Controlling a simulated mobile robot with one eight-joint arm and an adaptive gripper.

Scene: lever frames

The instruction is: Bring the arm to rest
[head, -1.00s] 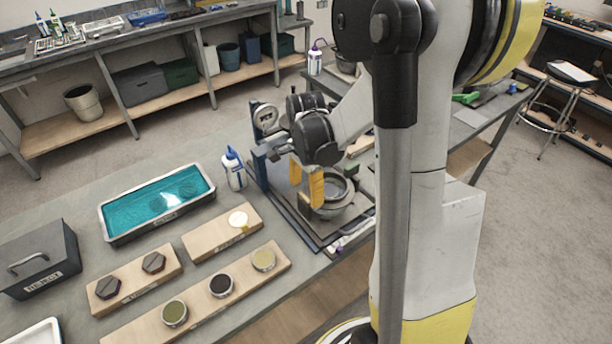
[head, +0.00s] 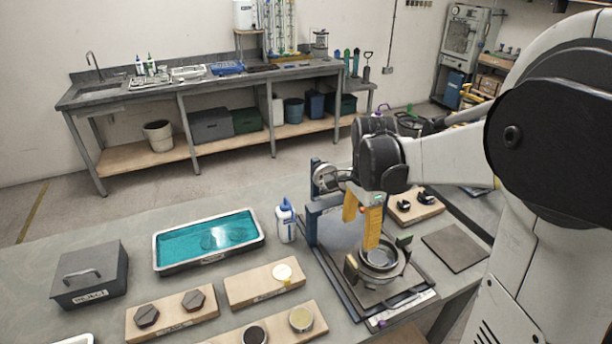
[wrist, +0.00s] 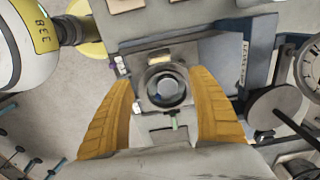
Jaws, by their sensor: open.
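My gripper (head: 362,222) has yellow fingers that are spread open and empty. In the head view it is above the blue-framed press-like fixture (head: 313,232) and its round metal cup (head: 380,257). In the wrist view my gripper (wrist: 168,110) straddles the picture of the round cup (wrist: 166,87), which shows between the fingers and apart from them. The cup's inside looks dark with a grey centre.
A white bottle with a blue cap (head: 287,225) stands left of the fixture. A teal-filled tray (head: 160,258), a grey reject box (head: 92,262) and wooden boards with round pieces (head: 262,292) occupy the bench. A flat dark plate (head: 455,248) lies to the right.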

